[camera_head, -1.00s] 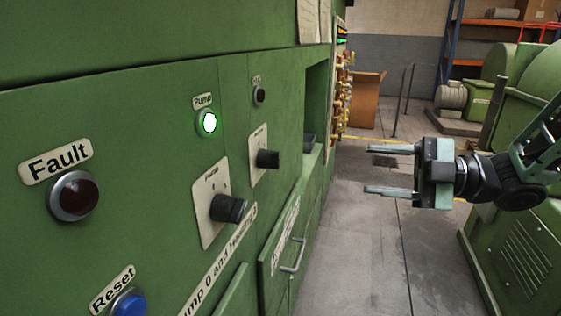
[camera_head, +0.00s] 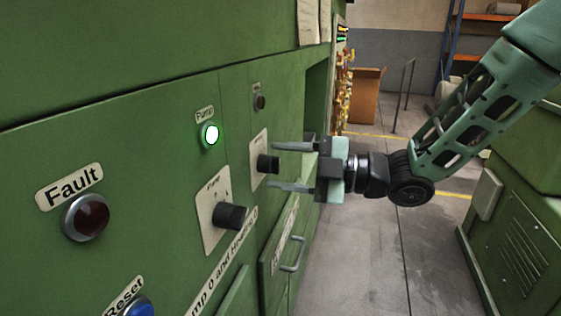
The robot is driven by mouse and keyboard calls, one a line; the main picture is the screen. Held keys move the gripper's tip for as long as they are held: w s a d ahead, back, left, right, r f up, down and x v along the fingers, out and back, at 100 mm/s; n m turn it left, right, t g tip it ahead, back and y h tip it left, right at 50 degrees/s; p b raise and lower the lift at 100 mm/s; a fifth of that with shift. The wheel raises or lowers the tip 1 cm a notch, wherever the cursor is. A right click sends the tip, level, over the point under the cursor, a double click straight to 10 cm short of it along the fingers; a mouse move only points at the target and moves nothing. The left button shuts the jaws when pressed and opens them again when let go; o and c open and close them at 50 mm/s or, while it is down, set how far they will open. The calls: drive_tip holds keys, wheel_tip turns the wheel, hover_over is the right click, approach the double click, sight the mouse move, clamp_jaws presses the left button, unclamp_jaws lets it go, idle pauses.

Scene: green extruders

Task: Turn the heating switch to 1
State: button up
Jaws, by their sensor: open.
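The heating switch is most likely the far black knob (camera_head: 267,164) on a cream plate on the green panel; its label is too small to read. A nearer black knob (camera_head: 230,216) sits on a plate labelled Pump. My gripper (camera_head: 282,166) is open and empty, its two fingers pointing left at the panel. The upper fingertip is above the far knob's height in the picture and the lower one below it. The fingertips look close to the knob; I cannot tell whether they touch it.
A lit Pump lamp (camera_head: 211,134) and an unlit small lamp (camera_head: 260,102) are above the knobs. The Fault lamp (camera_head: 86,217) and blue Reset button (camera_head: 138,306) are nearer. A drawer handle (camera_head: 293,254) sticks out below. A green machine (camera_head: 515,240) stands at right; floor lies between.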

drive_tip(key=shift+w+a, duration=0.1)
drive_tip(key=shift+a, duration=0.4)
drive_tip(key=c, duration=1)
drive_tip(key=shift+o, duration=0.2)
drive_tip(key=shift+m, duration=0.3)
drive_tip(key=m+t+p, duration=0.1)
drive_tip(key=m+p, duration=0.4)
drive_tip(key=m, duration=0.6)
drive_tip(key=shift+m, duration=0.4)
drive_tip(key=shift+f+y, duration=0.1)
drive_tip(key=shift+y, duration=0.2)
